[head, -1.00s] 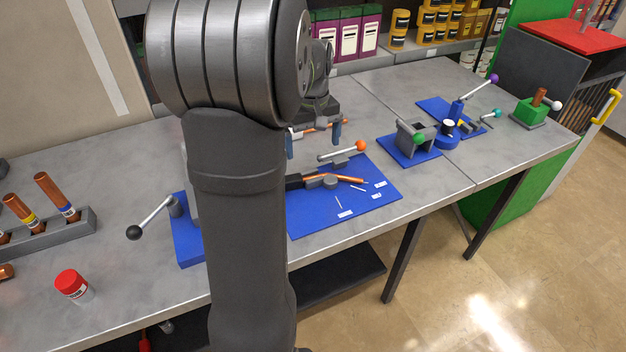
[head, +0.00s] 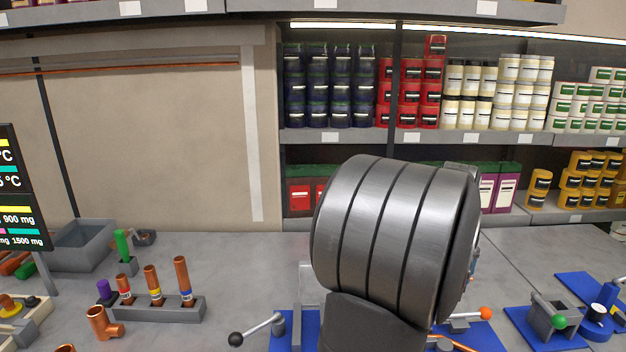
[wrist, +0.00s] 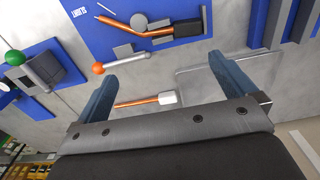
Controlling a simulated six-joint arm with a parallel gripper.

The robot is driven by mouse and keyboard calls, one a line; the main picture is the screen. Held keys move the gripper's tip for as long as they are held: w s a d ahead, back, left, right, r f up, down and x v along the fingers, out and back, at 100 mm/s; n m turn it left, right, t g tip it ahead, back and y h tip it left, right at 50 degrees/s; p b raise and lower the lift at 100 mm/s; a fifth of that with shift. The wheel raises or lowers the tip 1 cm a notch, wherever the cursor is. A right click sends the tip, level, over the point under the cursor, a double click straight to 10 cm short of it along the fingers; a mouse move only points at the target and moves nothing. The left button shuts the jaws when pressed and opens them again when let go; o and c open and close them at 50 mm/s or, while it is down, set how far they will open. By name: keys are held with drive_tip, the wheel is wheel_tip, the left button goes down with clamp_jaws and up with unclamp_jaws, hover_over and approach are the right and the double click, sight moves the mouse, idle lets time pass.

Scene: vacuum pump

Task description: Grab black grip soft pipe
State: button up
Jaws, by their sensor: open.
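A copper-coloured bent pipe (wrist: 128,22) with a black grip block (wrist: 188,28) lies on a blue board (wrist: 95,50) at the top of the wrist view. In the head view only a bit of the copper pipe (head: 450,343) shows at the bottom edge, and my arm hides the black grip. My gripper (wrist: 163,68) is open and empty in the wrist view, its two blue fingers wide apart. The black grip appears beyond the fingertips, apart from them. A second copper rod with a white end (wrist: 167,98) lies on the table and appears between the fingers.
An orange-knobbed lever (wrist: 110,67) stands beside the pipe. A clear plate (wrist: 190,75) lies near the right finger. A green-knobbed fixture (wrist: 30,68) is at left. In the head view, a rack (head: 165,308) of copper pipes and a black-knobbed lever (head: 262,326) stand left of my arm.

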idle(0.3)
drive_tip(key=c, duration=1)
drive_tip(key=a+f+n, duration=0.1)
drive_tip(key=a+n, duration=0.4)
drive_tip(key=n, duration=1.2)
drive_tip(key=f, duration=1.2)
drive_tip(key=shift+w+d, duration=0.1)
drive_tip(key=shift+w, duration=0.15)
drive_tip(key=shift+w+d+f, duration=0.15)
drive_tip(key=shift+w+f, duration=0.05)
drive_tip(key=shift+f, duration=1.15)
drive_tip(key=shift+w+d+f, duration=0.1)
drive_tip(key=shift+w+f, duration=0.05)
drive_tip(key=shift+f, duration=1.15)
